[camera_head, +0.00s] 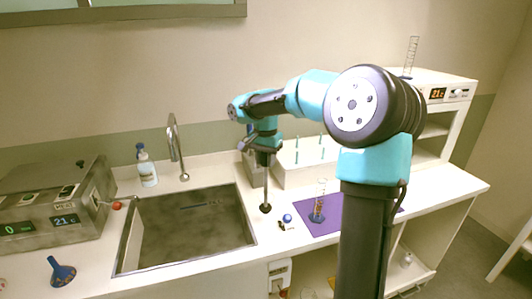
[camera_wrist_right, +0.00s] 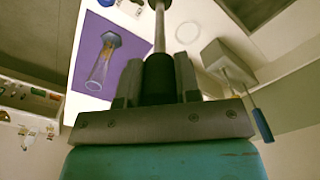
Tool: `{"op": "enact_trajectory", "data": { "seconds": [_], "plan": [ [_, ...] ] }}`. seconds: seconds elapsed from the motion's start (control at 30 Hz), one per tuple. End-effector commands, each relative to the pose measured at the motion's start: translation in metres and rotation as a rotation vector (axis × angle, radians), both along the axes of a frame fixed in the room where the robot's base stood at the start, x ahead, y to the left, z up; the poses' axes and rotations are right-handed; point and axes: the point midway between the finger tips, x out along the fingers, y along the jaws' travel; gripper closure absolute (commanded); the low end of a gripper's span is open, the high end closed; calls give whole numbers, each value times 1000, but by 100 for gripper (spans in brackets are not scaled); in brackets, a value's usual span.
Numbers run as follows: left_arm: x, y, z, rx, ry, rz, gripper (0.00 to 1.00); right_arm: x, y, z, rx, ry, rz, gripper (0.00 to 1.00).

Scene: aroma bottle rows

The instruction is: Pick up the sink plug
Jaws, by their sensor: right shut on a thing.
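My right gripper (camera_head: 265,158) points down over the counter just right of the sink. It is shut on the sink plug (camera_head: 265,190), a thin upright metal rod with a dark round end low down. I cannot tell whether that end touches the counter. In the right wrist view my right gripper's fingers (camera_wrist_right: 158,88) close around the plug's black grip (camera_wrist_right: 158,78), and its metal rod runs away from them. The sink (camera_head: 190,230) is a rectangular metal basin and looks empty. My left gripper is not in view.
A bottle (camera_head: 147,168) and faucet (camera_head: 176,150) stand behind the sink. A purple mat (camera_head: 325,226) with a graduated cylinder (camera_head: 319,203) lies to the right. A blue ball (camera_head: 287,218) is near the plug.

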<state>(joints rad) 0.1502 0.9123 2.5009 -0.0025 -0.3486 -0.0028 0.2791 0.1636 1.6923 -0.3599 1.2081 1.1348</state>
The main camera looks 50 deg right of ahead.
Motion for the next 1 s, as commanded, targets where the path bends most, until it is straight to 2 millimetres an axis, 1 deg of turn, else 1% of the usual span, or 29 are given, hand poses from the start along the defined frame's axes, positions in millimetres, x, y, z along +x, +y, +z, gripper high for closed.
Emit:
{"op": "enact_trajectory", "data": {
  "seconds": [0.03,0.1,0.3,0.83,1.0],
  "plan": [
    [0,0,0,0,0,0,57,-5,7,1,0,-1,2,100],
    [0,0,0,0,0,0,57,-11,13,3,-1,-1,2,100],
    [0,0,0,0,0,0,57,-19,22,3,-1,-1,1,100],
    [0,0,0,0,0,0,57,-19,22,3,-1,0,1,100],
    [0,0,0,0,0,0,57,-11,27,-4,-1,2,19,100]
  ]
}}
